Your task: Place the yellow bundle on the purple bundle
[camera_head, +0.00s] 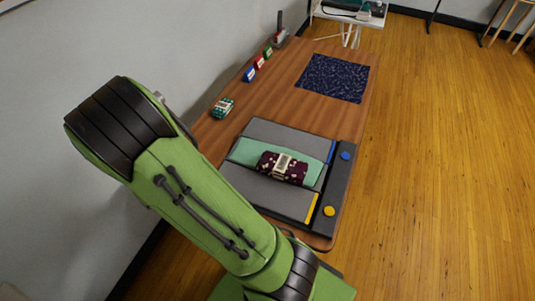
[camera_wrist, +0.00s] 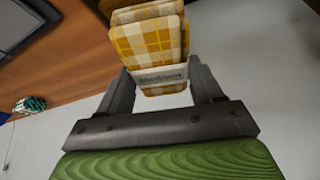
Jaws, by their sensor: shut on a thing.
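The yellow bundle (camera_wrist: 150,48) is folded plaid cloth in yellow and white with a pale band reading "Medium". In the wrist view my gripper (camera_wrist: 162,78) is shut on it, one finger on each side. The purple bundle (camera_head: 270,166) is dark cloth with pale dots and a cream band. In the head view it lies on a teal strip in the middle of a grey device on the table. In the head view my arm hides my gripper and the yellow bundle.
The grey device (camera_head: 275,133) has a blue and a yellow button on its right side. A green bundle (camera_head: 222,107) sits at the table's left edge. A dark blue mat (camera_head: 334,77) lies farther back. Bare wood (camera_head: 285,92) lies between.

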